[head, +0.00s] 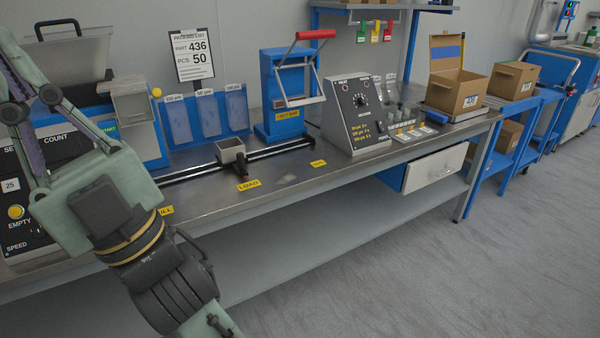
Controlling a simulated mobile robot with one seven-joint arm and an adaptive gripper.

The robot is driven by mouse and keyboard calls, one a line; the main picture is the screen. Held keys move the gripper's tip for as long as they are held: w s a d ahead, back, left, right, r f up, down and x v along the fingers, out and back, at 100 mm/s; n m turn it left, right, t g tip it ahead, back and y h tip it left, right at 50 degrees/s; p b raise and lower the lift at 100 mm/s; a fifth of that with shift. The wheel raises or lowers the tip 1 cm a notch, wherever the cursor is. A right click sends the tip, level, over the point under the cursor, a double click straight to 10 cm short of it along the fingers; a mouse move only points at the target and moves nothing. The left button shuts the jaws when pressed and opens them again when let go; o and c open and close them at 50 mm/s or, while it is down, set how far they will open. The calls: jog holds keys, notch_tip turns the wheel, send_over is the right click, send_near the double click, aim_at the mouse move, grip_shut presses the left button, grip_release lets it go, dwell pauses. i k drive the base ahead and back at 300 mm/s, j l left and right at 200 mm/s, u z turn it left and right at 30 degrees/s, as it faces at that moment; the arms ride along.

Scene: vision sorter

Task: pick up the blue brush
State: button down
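A small blue item (436,117) lies on the steel bench, between the grey control box and the open cardboard box. It may be the blue brush, but it is too small to tell. My gripper (22,112) is at the far left, in front of the counting machine, well away from that item. Its green body and linkage show, but its fingertips are not clearly visible. I see nothing held, and I cannot tell whether it is open or shut.
The steel bench (290,185) runs across the view. The floor in front is clear.

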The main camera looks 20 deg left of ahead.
aim_at(440, 119)
jog(key=i+l, duration=0.2)
jog(key=i, duration=0.3)
jog(key=i+l, duration=0.15)
jog(key=i, duration=0.3)
jog(key=i+l, duration=0.2)
jog(key=i, duration=0.3)
jog(key=i+l+u, duration=0.1)
jog(key=i, duration=0.4)
jog(key=i+l, duration=0.3)
jog(key=i, duration=0.2)
jog(key=i+l, duration=0.2)
jog(key=i, duration=0.25)
